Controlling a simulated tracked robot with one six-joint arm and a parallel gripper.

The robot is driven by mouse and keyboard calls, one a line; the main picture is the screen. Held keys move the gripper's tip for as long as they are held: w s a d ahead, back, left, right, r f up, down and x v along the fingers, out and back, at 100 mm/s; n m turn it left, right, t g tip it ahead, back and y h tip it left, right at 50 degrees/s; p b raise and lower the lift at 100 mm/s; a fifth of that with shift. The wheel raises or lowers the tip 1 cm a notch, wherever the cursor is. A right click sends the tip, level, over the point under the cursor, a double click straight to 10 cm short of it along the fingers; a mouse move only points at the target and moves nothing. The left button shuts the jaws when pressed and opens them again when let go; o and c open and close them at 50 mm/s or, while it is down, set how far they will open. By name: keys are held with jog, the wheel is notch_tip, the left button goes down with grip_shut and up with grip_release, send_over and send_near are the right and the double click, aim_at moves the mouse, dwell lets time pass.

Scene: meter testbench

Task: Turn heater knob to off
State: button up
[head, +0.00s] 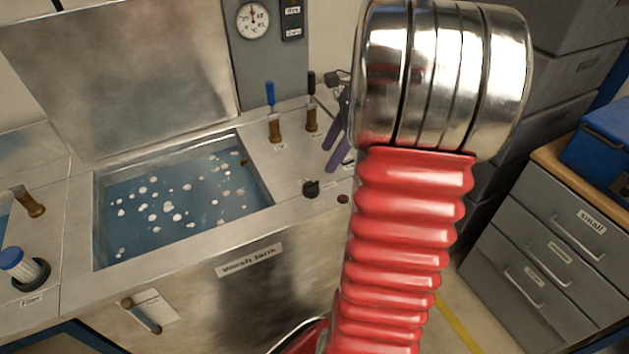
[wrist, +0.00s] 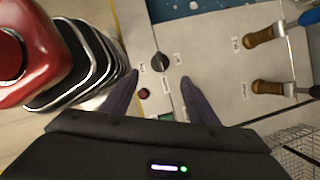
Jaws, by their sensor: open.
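A small black knob (head: 311,189), the likely heater knob, sits on the steel top of the wash tank, right of the water basin. In the wrist view the knob (wrist: 160,62) lies in line with the gap between my fingertips, slightly past them. Small labels flank it, too small to read, so its setting cannot be told. My gripper (wrist: 160,77) has two purple fingers, apart and empty. In the head view my gripper (head: 330,158) points down, above and right of the knob, partly hidden by my red arm. The fingers do not appear to touch the knob.
A small red button (head: 343,198) sits right of the knob; it shows beside the left finger in the wrist view (wrist: 145,93). Two brass valves with blue (head: 271,97) and black (head: 311,90) levers stand behind. The basin (head: 180,195) holds bubbly water. Grey drawers (head: 545,250) stand right.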

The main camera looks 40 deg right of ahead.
aim_at(314, 182)
jog(key=x, duration=1.1)
jog(key=shift+w+a+f, duration=0.1)
jog(key=shift+f, duration=0.05)
jog(key=shift+c, duration=0.2)
jog(key=c, duration=0.9)
jog(key=shift+c, duration=0.5)
